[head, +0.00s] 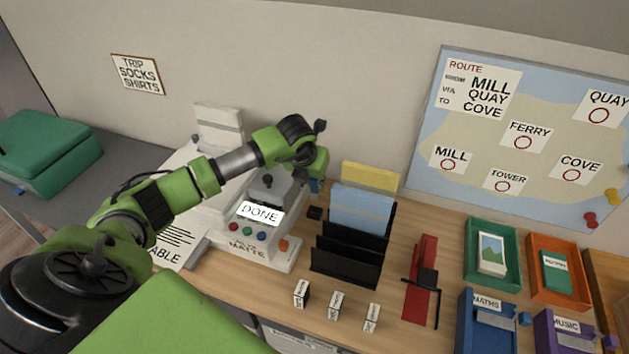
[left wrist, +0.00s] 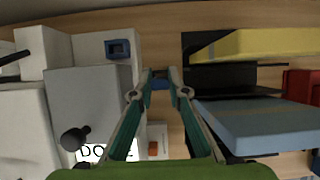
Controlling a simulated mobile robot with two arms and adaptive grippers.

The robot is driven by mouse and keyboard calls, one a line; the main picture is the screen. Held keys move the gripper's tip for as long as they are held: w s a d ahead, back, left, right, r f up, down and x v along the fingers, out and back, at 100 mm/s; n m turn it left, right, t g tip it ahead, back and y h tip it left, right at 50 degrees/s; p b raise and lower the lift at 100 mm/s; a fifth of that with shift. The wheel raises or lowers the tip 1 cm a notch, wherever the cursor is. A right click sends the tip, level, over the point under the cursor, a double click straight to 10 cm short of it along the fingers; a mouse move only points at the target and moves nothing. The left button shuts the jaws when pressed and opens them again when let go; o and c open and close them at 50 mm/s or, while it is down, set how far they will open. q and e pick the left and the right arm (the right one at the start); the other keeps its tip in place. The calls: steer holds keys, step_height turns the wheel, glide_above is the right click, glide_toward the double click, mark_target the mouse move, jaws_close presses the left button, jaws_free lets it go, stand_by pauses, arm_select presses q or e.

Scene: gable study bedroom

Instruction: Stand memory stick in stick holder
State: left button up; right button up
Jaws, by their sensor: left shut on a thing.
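In the left wrist view the blue stick (left wrist: 160,84) sits between the two fingertips (left wrist: 160,76). A dark blue square block with an opening (left wrist: 118,48), which looks like the stick holder, is on a pale surface left of the fingertips, apart from the stick. In the head view I cannot make out this block. My right gripper is not in view.
The grey machine (head: 284,252) stands left of the gripper. A black rack (head: 345,262) holding blue and yellow folders stands close on its right.

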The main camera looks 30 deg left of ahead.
mark_target(314, 198)
arm_select(q)
steer(key=shift+f+b, duration=1.6)
steer(key=shift+f, duration=0.65)
steer(key=shift+b, duration=0.55)
steer(key=shift+f+b, duration=1.7)
steer(key=shift+f, duration=0.1)
steer(key=o, duration=1)
